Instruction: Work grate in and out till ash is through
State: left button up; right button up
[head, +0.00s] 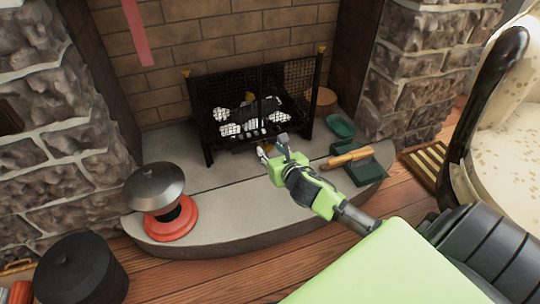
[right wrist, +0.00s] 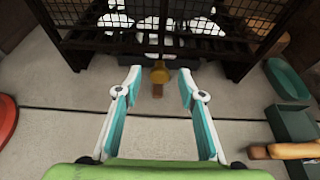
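The black fire grate (head: 205,128) stands in the brick fireplace with white and dark lumps in it. Its mesh front also shows at the top of the right wrist view (right wrist: 90,47). A brass knob (right wrist: 159,74) with a short wooden handle sticks out low at the grate's front middle. My right gripper (head: 273,147) is in front of the grate. In the right wrist view its fingers (right wrist: 158,88) are spread open, with the knob showing between the tips and no visible contact. Loose ash beneath the grate cannot be made out. My left gripper is not in view.
On the stone hearth (head: 235,205) stand a red base with a dark domed top (head: 155,187) at left, and a green dustpan (head: 360,168) with a wooden-handled brush (head: 347,158) and green dish (head: 340,126) at right. A black pot (head: 80,268) stands at lower left.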

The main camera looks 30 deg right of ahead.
aim_at(265, 142)
jog(key=shift+w+d+f, duration=0.1)
jog(key=shift+w+f, duration=0.15)
jog(key=shift+w, duration=0.35)
grip_shut()
jog(key=shift+w+r, duration=0.2)
jog(key=shift+w, duration=0.15)
jog(key=w, duration=0.1)
jog(key=w+d+p, duration=0.1)
jog(key=w, duration=0.1)
jog(key=shift+w+f+p, duration=0.1)
jog(key=shift+w+p, duration=0.1)
jog(key=shift+p, duration=0.1)
